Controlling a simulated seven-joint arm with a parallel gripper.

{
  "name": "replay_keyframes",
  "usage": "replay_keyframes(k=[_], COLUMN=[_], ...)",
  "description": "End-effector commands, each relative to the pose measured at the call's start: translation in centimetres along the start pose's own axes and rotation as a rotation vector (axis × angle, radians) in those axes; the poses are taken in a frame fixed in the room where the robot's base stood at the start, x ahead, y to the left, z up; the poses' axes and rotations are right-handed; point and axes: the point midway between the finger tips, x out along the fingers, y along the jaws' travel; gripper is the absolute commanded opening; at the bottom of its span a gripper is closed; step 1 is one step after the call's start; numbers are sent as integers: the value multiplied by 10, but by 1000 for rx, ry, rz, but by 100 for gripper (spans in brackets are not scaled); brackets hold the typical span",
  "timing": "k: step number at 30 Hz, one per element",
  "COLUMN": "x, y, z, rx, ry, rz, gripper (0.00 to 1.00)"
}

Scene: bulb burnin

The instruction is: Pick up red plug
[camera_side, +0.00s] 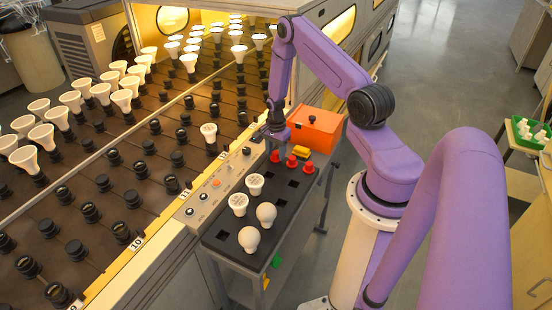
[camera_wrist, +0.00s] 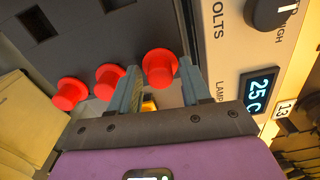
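Three red plugs stand in a row on the dark tray (camera_side: 227,236), near its far end. In the side view they are the left plug (camera_side: 275,156), the middle plug (camera_side: 291,162) and the right plug (camera_side: 309,167). My gripper (camera_side: 275,140) is just above the left plug, pointing down. In the wrist view my gripper (camera_wrist: 160,67) is open, with one red plug (camera_wrist: 161,66) between its fingertips. Whether the fingers touch it is unclear. The other two plugs (camera_wrist: 108,80) (camera_wrist: 70,93) lie to the left, outside the fingers.
An orange box (camera_side: 316,130) and a yellow object (camera_side: 301,152) are close behind the plugs. White bulbs (camera_side: 266,213) stand on the nearer tray part. A control panel (camera_side: 215,188) with knobs runs along the tray's left, beside the rack of sockets and bulbs (camera_side: 123,98).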

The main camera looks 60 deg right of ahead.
Motion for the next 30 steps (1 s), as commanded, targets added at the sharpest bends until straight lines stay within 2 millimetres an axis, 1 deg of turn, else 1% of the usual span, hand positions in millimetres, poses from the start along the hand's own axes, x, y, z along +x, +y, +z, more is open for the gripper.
replay_keyframes(k=[1,2,3,4,13,17,20,25,30], x=[0,0,0,0,-1,-5,-11,-30,-52], y=[0,0,0,0,0,0,-1,-1,15], z=[0,0,0,0,0,0,0,0,8], rx=[0,0,0,0,0,0,0,0,0], ry=[0,0,0,0,0,0,0,1,0], rz=[0,0,0,0,0,0,-1,-2,1], gripper=[30,20,7,0,0,0,0,0,0])
